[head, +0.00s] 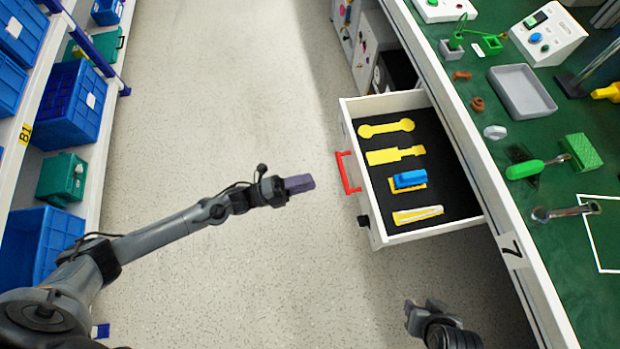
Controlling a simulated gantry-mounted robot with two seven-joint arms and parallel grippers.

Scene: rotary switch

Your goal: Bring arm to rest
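My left arm reaches in from the left, stretched out over the floor. Its gripper (300,184) ends in a purple block-like tip, a little left of the open drawer's red handle (348,172) and apart from it. It is seen side-on, so I cannot tell whether its fingers are open or shut. My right gripper (425,308) is dark grey and shows at the bottom, below the drawer. Its fingers are small and foreshortened, and their opening is unclear. A pale switch box (548,38) with green and blue buttons stands on the green bench at the upper right.
The white drawer (425,236) is pulled out, with yellow cutouts and a blue object (410,179) inside. The green bench (585,250) holds a grey tray (522,92) and several tools. Shelves with blue bins (72,105) line the left. The floor between is clear.

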